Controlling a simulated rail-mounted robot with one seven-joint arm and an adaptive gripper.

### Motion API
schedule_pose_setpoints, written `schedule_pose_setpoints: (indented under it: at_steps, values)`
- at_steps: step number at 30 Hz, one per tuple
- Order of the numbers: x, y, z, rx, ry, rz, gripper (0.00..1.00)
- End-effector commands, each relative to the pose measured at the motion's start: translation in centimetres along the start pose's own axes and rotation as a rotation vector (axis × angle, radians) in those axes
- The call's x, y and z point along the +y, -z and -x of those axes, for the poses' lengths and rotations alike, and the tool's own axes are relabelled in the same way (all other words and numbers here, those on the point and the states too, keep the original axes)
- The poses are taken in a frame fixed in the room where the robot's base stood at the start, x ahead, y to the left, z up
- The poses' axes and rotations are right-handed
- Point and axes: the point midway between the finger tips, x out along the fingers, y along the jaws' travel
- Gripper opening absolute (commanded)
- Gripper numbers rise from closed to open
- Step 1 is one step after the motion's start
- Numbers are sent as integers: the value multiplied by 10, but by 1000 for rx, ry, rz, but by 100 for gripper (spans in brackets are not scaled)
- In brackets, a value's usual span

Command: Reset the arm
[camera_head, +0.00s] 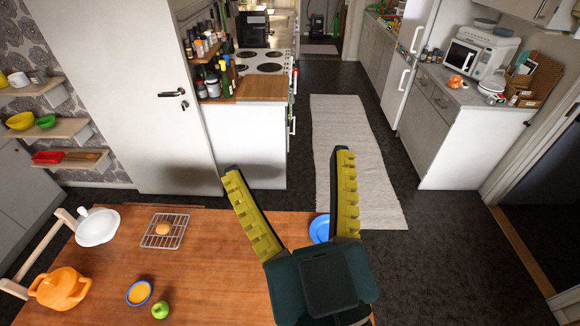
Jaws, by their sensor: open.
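My gripper (286,164) is in the middle of the head camera view, over the right part of the wooden table (220,285). Its two dark fingers with yellow ridged pads are spread wide apart. Nothing is between them.
On the table are an orange pot (60,288), a white dish (97,227), a wire rack (178,231) bearing a round orange-brown item (162,229), a small blue-rimmed bowl (139,293) and a green apple (160,310). A stove (262,62) and counters stand beyond. The rug (350,140) area is clear.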

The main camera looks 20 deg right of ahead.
Motion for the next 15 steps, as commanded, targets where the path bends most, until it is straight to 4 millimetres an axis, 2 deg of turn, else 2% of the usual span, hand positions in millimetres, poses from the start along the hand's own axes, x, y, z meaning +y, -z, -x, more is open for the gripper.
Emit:
schedule_pose_setpoints:
  at_steps: [2,10,13,15]
  values:
    - [-1,8,2,26,2,-37,89]
    - [-1,12,0,24,2,-39,89]
    - [0,32,-7,23,2,-40,89]
    - [2,55,-15,23,1,-42,89]
